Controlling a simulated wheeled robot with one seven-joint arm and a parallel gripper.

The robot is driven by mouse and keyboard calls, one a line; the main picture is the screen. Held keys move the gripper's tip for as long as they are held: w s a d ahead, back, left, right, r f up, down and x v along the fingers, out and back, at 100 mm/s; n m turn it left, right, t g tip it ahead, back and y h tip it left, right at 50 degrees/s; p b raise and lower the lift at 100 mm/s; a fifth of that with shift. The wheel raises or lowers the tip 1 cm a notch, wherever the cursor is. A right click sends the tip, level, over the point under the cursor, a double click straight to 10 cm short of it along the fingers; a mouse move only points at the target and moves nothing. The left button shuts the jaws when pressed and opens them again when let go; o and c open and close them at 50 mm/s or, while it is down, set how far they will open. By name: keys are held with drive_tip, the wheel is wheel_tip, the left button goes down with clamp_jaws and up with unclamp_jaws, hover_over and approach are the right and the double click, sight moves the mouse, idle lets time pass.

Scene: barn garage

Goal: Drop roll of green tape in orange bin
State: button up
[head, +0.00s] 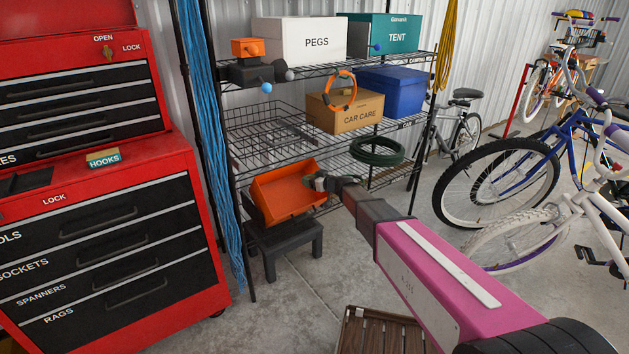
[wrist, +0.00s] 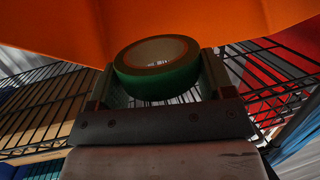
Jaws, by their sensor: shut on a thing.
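The orange bin (head: 283,192) rests tilted on a small dark stool, its open side facing me in the head view. My gripper (head: 318,182) is at the bin's right edge. In the wrist view my gripper (wrist: 158,72) is shut on the roll of green tape (wrist: 155,84), with one finger on each side. The bin's orange surface (wrist: 70,30) fills the top of that view, close to the roll. I cannot tell whether the roll touches the bin.
The dark stool (head: 284,236) stands before a black wire shelf (head: 268,122). A coiled green hose (head: 377,151) lies on the shelf just above my gripper. A red tool chest (head: 100,230) is at left, and bicycles (head: 500,180) stand at right.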

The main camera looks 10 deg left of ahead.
drive_tip(key=o, duration=0.9)
drive_tip(key=shift+d, duration=0.15)
drive_tip(key=v, duration=1)
drive_tip(key=shift+s+d+r, duration=0.1)
drive_tip(key=shift+s+d, duration=0.1)
drive_tip(key=shift+s, duration=0.05)
